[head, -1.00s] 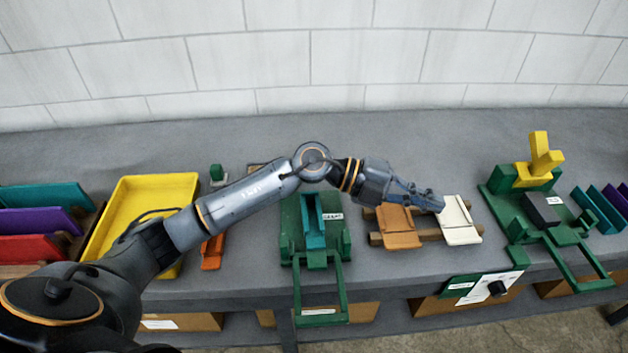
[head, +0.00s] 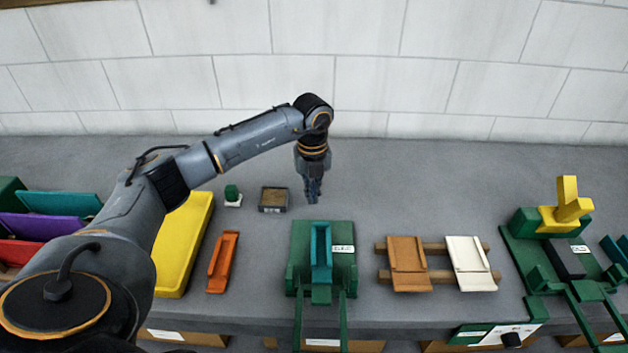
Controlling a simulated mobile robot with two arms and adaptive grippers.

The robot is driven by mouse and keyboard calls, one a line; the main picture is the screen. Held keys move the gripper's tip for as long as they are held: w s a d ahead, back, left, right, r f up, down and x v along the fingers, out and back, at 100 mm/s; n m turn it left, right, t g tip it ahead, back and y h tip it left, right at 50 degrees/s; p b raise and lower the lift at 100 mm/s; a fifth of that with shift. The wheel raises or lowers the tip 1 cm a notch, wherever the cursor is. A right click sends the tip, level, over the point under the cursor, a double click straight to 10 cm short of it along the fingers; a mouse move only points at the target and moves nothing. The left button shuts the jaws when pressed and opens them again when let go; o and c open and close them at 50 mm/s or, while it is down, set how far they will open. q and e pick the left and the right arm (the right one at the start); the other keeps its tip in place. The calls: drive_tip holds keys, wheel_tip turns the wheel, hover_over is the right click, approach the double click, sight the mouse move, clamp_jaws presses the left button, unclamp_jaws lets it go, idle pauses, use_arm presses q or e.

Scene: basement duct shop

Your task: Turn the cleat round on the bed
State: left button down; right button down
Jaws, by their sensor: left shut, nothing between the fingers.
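The teal cleat (head: 321,252) lies lengthwise on the green bed (head: 343,272), its long side running from back to front. It is a narrow channel shape with raised sides. My left gripper (head: 312,198) points down over the bench just behind the bed, in line with the cleat. Its fingers are together with nothing between them, and it is apart from the cleat. My right gripper is not in view.
An orange piece (head: 222,262) and a yellow tray (head: 182,245) lie left of the bed. A small dark box (head: 272,199) and a green-topped item (head: 232,195) stand behind. Brown (head: 407,263) and white (head: 469,263) pieces rest on wooden rails to the right, before another green fixture (head: 531,225).

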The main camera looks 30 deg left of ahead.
sight(321, 247)
use_arm(q)
wheel_tip(321, 247, down, 4)
drive_tip(key=shift+r+p, duration=0.1)
drive_tip(key=shift+p, duration=0.5)
drive_tip(key=shift+s+d+f+p, duration=0.2)
drive_tip(key=shift+s+d+p, duration=0.85)
drive_tip(key=shift+p, duration=0.1)
drive_tip(key=shift+s+d+f, duration=0.1)
drive_tip(key=shift+s+d, duration=0.25)
drive_tip(key=shift+s, duration=0.05)
drive_tip(key=shift+f, duration=0.1)
drive_tip(key=shift+w, duration=0.1)
